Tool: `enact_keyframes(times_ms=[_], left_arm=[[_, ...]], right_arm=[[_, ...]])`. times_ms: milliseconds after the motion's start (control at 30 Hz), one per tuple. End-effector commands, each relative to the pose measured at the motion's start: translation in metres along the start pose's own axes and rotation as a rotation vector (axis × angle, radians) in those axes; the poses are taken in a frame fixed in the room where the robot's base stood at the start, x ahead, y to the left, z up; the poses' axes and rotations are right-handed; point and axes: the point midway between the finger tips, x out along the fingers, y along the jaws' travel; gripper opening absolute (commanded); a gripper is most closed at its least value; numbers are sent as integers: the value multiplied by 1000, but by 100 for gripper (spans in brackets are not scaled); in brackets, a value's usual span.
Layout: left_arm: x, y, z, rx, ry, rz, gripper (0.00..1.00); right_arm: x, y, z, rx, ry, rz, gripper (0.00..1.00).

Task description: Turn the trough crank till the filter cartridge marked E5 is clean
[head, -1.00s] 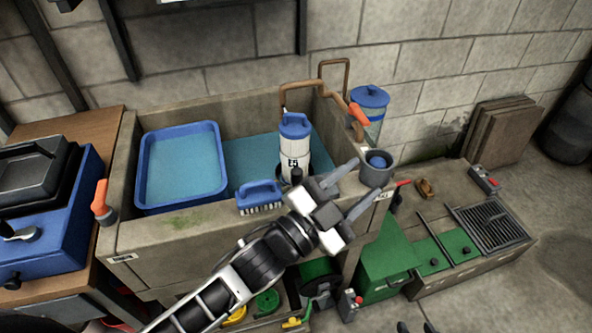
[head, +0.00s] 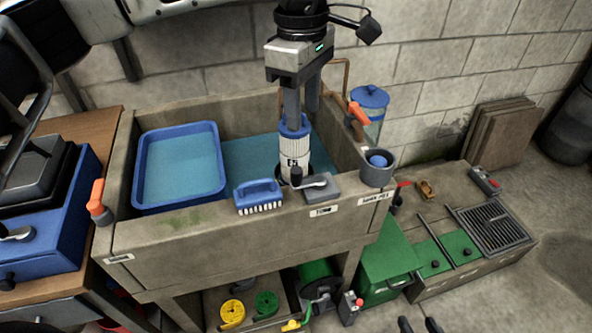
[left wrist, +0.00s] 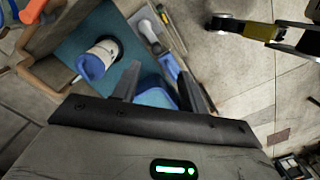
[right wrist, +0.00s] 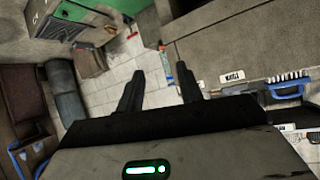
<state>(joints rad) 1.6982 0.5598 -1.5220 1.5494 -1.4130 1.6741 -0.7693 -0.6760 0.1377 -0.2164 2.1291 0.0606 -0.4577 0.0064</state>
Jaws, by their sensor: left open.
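The filter cartridge (head: 291,145), ribbed and off-white with a blue cap, stands upright in the concrete trough (head: 190,240).
A blue tub (head: 180,165) fills the trough's left side. A blue brush (head: 259,196) and grey cup holder (head: 377,170) sit on the rim. An orange-handled tap (head: 358,113) and blue-lidded jar (head: 369,105) are at its right. Hose reels (head: 233,312) sit below.

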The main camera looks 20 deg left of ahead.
Motion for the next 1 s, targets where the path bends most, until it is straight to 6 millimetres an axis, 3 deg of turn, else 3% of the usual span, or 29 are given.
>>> enact_keyframes(times_ms=[167,700,1000], left_arm=[[2,2,-14,-7,54,10,43],[111,2,-18,-7,48,7,43],[147,3,-19,-6,47,11,43]], right_arm=[[-1,1,0,-3,-2,0,36],[-3,2,5,-15,-28,6,36],[-5,2,3,-22,-27,8,36]])
